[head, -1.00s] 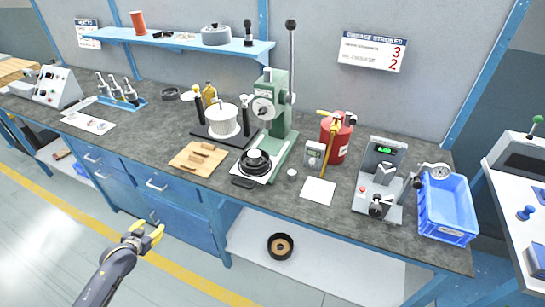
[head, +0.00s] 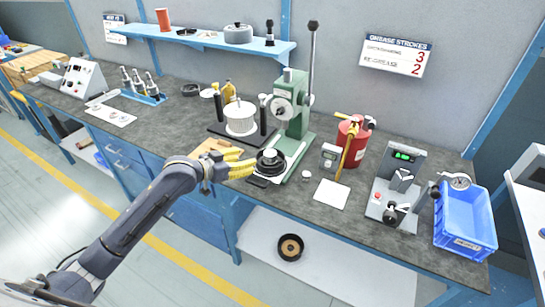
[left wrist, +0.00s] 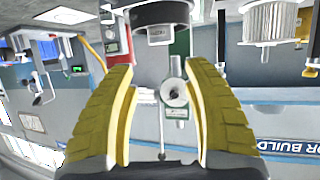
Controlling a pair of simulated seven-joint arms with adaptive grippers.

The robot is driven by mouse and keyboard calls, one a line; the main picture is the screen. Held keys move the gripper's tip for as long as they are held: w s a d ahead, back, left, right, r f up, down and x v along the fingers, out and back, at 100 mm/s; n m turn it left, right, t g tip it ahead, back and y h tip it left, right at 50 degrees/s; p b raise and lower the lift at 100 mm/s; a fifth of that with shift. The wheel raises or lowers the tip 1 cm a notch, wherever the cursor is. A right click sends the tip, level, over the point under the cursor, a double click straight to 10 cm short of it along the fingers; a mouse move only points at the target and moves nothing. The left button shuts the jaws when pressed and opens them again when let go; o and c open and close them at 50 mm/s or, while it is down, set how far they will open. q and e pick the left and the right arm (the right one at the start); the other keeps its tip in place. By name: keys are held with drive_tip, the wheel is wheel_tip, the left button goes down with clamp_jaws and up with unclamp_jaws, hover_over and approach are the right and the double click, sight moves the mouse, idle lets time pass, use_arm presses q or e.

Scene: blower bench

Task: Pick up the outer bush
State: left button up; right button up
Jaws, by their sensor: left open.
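My left gripper (head: 246,163) is open, its yellow fingers pointing right toward the press base. A dark, round, stepped part (head: 271,160) sits on the base of the green press, just beyond the fingertips; I cannot tell for sure that it is the outer bush. In the left wrist view, the open fingers (left wrist: 160,68) have nothing between them that they grip. A black round part with a pale metal underside (left wrist: 160,18) shows beyond the tips at the top of that view. My right gripper is out of view.
The green press (head: 291,105) stands behind the dark part. A wooden board (head: 208,146) is partly hidden by my gripper. A white pot-like drum (head: 240,119) stands behind it. A red canister (head: 352,142), a gauge fixture (head: 396,190) and a blue bin (head: 465,222) are to the right.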

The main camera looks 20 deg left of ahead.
sight(268, 154)
use_arm(q)
drive_tip(key=x, duration=1.4)
drive_tip(key=shift+w+f, duration=0.1)
drive_tip(key=shift+w, duration=0.15)
drive_tip(key=shift+o, duration=0.2)
drive_tip(key=c, duration=1.1)
